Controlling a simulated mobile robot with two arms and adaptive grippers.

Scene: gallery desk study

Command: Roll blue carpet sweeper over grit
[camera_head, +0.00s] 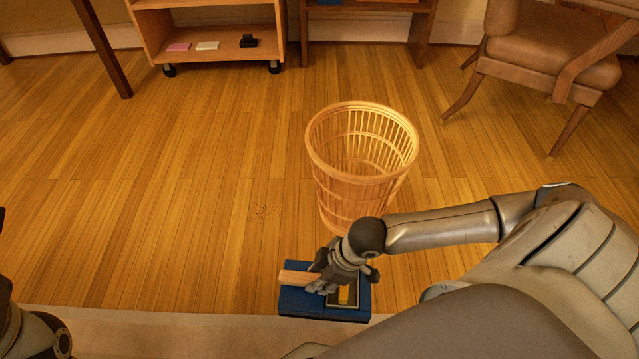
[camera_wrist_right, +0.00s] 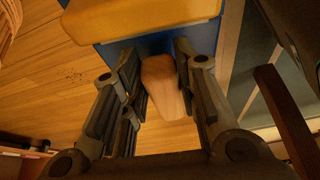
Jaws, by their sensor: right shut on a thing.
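The blue carpet sweeper (camera_head: 298,303) is low in the middle of the head view, with a wooden handle (camera_head: 297,278). My right gripper (camera_head: 326,277) is over it, shut on the handle. In the right wrist view the handle (camera_wrist_right: 163,88) sits between the two fingers. Part of the sweeper is hidden by the gripper; I cannot tell whether it touches the floor. The grit (camera_head: 262,213) is a small scatter of dark specks on the floor, above and left of the sweeper, apart from it. It also shows in the right wrist view (camera_wrist_right: 75,75). My left gripper is out of view.
A wicker basket (camera_head: 361,160) stands just beyond my right gripper, right of the grit. A wheeled wooden shelf (camera_head: 208,55) is at the back and an armchair (camera_head: 550,55) at the back right. The wooden floor left of the grit is clear. A pale strip (camera_head: 150,330) runs along the bottom.

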